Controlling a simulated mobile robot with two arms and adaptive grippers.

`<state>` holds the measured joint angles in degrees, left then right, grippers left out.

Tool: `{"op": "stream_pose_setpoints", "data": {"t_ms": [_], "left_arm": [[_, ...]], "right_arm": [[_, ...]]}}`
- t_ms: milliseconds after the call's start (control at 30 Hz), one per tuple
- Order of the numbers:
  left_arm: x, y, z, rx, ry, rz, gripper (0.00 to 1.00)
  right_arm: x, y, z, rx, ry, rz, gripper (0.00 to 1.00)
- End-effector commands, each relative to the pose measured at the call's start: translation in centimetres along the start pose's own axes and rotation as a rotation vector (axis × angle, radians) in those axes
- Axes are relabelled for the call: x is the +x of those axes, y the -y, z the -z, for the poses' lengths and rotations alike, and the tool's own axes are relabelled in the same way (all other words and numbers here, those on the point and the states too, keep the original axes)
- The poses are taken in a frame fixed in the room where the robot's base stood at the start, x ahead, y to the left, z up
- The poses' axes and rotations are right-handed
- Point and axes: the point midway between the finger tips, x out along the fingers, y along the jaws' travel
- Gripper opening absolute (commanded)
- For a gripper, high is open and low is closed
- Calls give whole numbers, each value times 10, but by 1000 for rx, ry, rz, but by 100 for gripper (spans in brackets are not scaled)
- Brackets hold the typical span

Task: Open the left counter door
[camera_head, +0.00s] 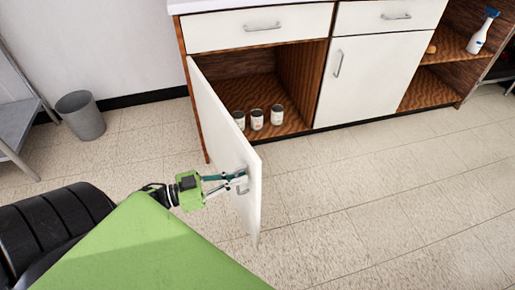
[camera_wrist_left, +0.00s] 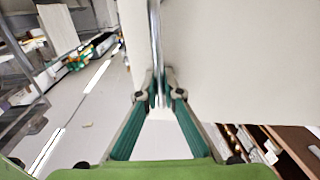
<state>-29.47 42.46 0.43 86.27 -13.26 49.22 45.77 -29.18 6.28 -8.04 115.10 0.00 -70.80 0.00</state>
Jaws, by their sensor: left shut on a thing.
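The left counter door (camera_head: 222,133) is white and stands swung wide open from the counter's left side. My left gripper (camera_head: 238,180) is at the door's handle (camera_head: 243,187) near its free edge. In the left wrist view the gripper (camera_wrist_left: 160,100) has its fingers closed around the metal handle bar (camera_wrist_left: 155,45), with the white door panel (camera_wrist_left: 235,60) beside it. The cabinet interior (camera_head: 255,92) behind the door shows. My right gripper is not in view.
Three cans (camera_head: 257,119) stand on the cabinet floor. The right counter door (camera_head: 370,75) is shut, below closed drawers. A spray bottle (camera_head: 480,35) stands on an open shelf at right. A grey bin (camera_head: 80,115) stands by the wall at left. The tiled floor at right is clear.

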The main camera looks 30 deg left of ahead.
Motion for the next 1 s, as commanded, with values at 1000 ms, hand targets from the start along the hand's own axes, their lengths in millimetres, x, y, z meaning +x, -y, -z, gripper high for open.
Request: {"op": "stream_pose_setpoints", "data": {"t_ms": [1000], "left_arm": [[-42, 0, -2, -1, 3, 2, 14]], "right_arm": [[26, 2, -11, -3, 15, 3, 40]]}}
